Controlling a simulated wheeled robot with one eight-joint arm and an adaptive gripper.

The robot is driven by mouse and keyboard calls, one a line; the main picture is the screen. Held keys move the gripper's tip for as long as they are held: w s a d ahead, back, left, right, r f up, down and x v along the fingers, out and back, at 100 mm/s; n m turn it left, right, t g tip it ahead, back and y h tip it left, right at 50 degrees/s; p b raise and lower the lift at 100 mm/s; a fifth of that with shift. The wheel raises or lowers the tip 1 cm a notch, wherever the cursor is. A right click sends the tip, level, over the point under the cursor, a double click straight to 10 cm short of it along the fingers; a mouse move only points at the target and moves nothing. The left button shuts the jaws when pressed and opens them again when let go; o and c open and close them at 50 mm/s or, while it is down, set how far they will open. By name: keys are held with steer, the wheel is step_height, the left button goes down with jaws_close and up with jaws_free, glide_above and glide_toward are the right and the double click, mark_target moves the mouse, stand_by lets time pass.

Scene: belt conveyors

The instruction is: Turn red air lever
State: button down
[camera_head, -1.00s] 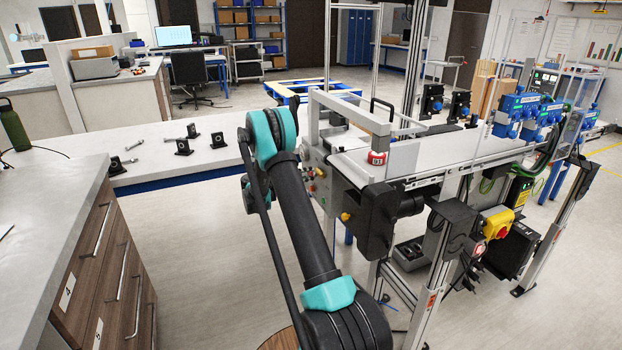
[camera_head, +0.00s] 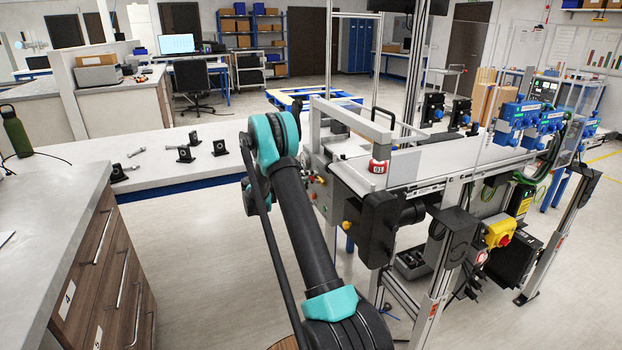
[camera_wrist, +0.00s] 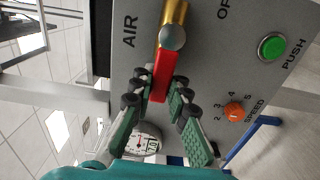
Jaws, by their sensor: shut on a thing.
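The red air lever (camera_wrist: 162,76) is in the wrist view, a flat red handle on a brass valve (camera_wrist: 173,26) beside the word AIR on a grey panel (camera_wrist: 215,55). It hangs down from the valve's round end in this picture. My gripper (camera_wrist: 159,88) has its green and black fingers on either side of the lever, shut on it. In the head view my dark and teal arm reaches to the conveyor's control end (camera_head: 322,190); the gripper and the lever cannot be made out there.
A round gauge (camera_wrist: 146,140) sits below the lever, close to the fingers. An orange speed knob (camera_wrist: 233,111) and a green push button (camera_wrist: 271,46) are to the right. In the head view, a white workbench (camera_head: 150,170) stands left of the conveyor (camera_head: 430,165).

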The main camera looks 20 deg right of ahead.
steer(key=c, duration=1.4)
jaws_free()
steer(key=shift+c, duration=0.2)
steer(key=shift+a, duration=0.1)
steer(key=a, duration=1.2)
steer(key=shift+s, duration=0.2)
